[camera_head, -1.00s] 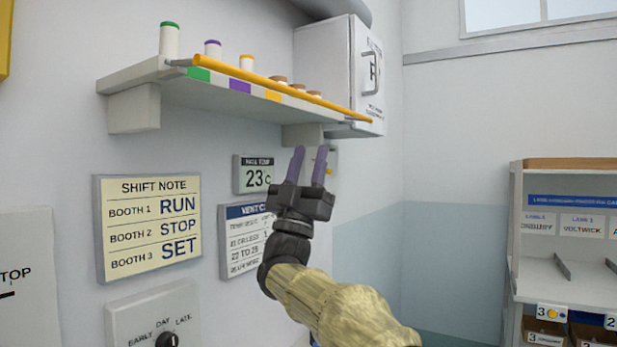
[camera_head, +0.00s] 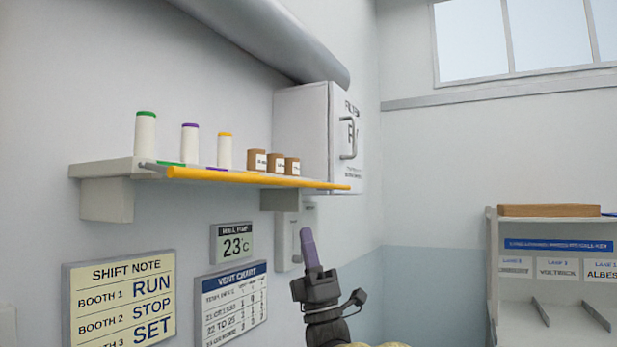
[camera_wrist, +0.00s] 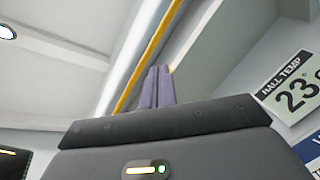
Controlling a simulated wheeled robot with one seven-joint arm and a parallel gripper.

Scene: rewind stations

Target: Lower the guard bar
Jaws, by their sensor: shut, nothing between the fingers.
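The guard bar (camera_head: 255,178) is a long orange-yellow rod running along the front of the wall shelf (camera_head: 105,169). It sits about level with the shelf's front edge and partly covers the coloured labels there. My gripper (camera_head: 306,231) is shut and empty, its purple fingers pointing up, below the bar's right part and apart from it in the head view. In the wrist view the bar (camera_wrist: 150,52) runs diagonally beyond the closed fingertips (camera_wrist: 158,68). Whether they touch is unclear there.
White spools with green (camera_head: 145,135), purple (camera_head: 189,145) and orange (camera_head: 224,151) tops and small brown boxes (camera_head: 274,163) stand on the shelf. A white cabinet (camera_head: 303,130) is behind its right end. Signs (camera_head: 120,300) hang below; a rack (camera_head: 545,255) stands right.

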